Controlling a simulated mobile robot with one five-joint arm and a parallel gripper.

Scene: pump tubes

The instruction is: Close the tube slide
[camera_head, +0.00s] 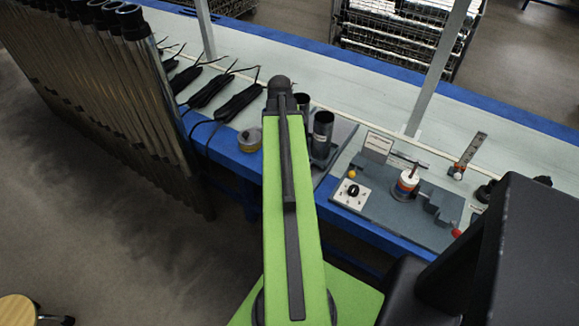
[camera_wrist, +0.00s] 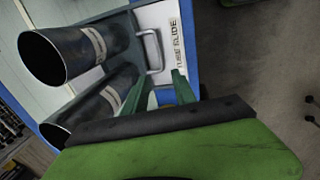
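The tube slide shows in the wrist view as a white front panel (camera_wrist: 172,17) lettered "TUBE SLIDE", with a metal handle (camera_wrist: 151,50). Two dark metal tubes, an upper one (camera_wrist: 68,52) and a lower one (camera_wrist: 98,107), stand behind the panel. In the head view the tubes also show (camera_head: 322,134), just right of my green arm, on a grey plate (camera_head: 340,139). My gripper (camera_wrist: 161,82) has its two green fingers apart, with the handle just beyond their tips. I cannot tell whether they touch it. In the head view my arm hides the gripper and slide front.
Right of the tubes, a grey fixture board (camera_head: 432,231) carries a white knob panel (camera_head: 350,194) and a ringed post (camera_head: 406,184). Black tools (camera_head: 238,102) lie on the bench at the left. Long metal tubes (camera_head: 110,110) stand in a row at far left.

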